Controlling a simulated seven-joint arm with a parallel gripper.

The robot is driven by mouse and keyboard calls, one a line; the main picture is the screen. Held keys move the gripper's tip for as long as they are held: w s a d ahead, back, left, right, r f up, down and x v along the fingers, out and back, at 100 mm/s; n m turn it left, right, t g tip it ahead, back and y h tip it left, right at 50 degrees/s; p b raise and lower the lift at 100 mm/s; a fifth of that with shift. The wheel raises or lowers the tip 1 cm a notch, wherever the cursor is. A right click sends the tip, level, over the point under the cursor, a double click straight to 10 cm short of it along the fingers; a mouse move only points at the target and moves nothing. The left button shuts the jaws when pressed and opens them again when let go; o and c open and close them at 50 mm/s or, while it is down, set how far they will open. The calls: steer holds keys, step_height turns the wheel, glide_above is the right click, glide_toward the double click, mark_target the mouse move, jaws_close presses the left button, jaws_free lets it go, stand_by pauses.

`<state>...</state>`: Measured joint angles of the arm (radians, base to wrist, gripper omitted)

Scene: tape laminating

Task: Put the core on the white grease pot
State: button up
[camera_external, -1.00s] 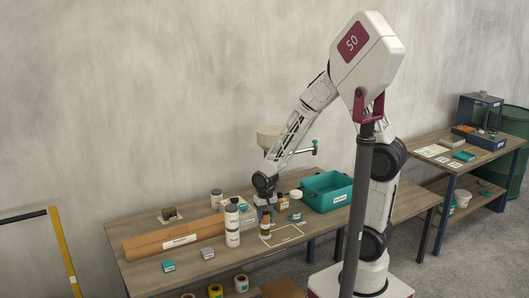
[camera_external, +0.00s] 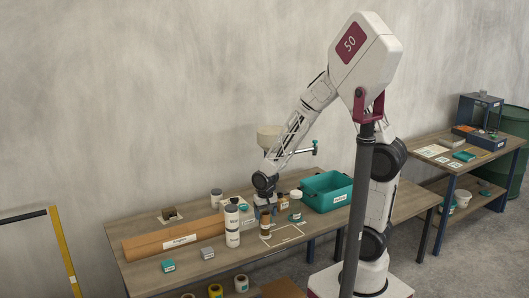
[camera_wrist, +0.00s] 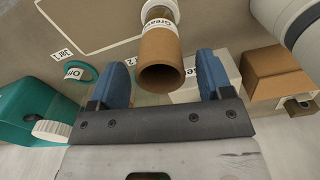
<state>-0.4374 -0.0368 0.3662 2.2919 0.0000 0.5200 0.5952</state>
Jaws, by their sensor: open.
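The core (camera_wrist: 160,58) is a short brown cardboard tube with its open end toward the wrist camera. Its far end meets the white grease pot (camera_wrist: 158,12), whose label partly shows, and the core appears to stand on it. In the external view the core (camera_external: 265,227) is small and brown, below my gripper (camera_external: 265,208). In the wrist view my gripper (camera_wrist: 163,80) is open, with one blue finger on each side of the core's near end and a gap visible on both sides. Whether the core sits centred on the pot is hard to tell.
A teal bin (camera_external: 326,193) stands to the right. Stacked white cylinders (camera_external: 232,238) stand close on the left, beside a long brown roll (camera_external: 165,243). A pale outline (camera_external: 287,236) marks the bench in front. A small teal block (camera_external: 168,266) lies front left.

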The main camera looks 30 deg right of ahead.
mark_target(267, 213)
step_height(267, 213, up, 12)
stand_by(0.7)
stand_by(0.5)
steer(key=s+d+r+t, duration=0.1)
steer(key=s+d+r, duration=0.6)
steer(key=d, duration=0.3)
steer(key=s+d+r+n+t, duration=0.1)
steer(key=s+d+r, duration=0.6)
steer(key=d, duration=0.4)
steer(key=shift+s+d+r+n+t, duration=0.2)
steer(key=shift+s+r+n+t, duration=0.15)
steer(key=shift+s, duration=0.35)
